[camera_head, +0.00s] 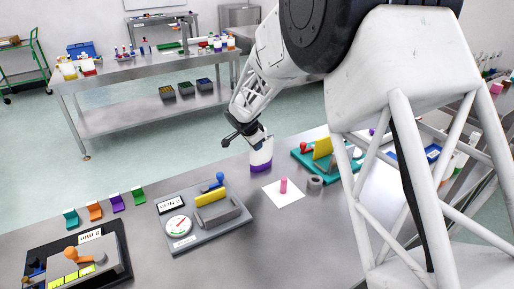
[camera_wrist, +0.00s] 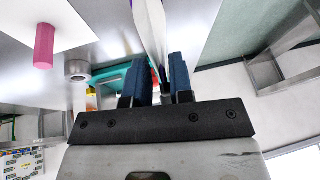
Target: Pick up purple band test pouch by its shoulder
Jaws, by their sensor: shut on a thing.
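The test pouch (camera_head: 260,158) is white with a purple band along its lower part. In the head view it hangs or stands upright at the far edge of the steel table; whether its bottom touches the table I cannot tell. My gripper (camera_head: 246,138) is at the pouch's upper part. In the wrist view my gripper (camera_wrist: 162,75) has its two blue fingers closed on the pouch, whose pale thin side (camera_wrist: 151,25) runs up between them. The part of the pouch between the fingers is hidden.
A pink cylinder (camera_head: 283,185) stands on a white sheet (camera_head: 293,194) to the right, with a grey ring (camera_head: 315,183) beside it. A grey fixture with a dial (camera_head: 179,226) sits at left. A teal fixture (camera_head: 301,155) stands to the right. Bare table lies in front.

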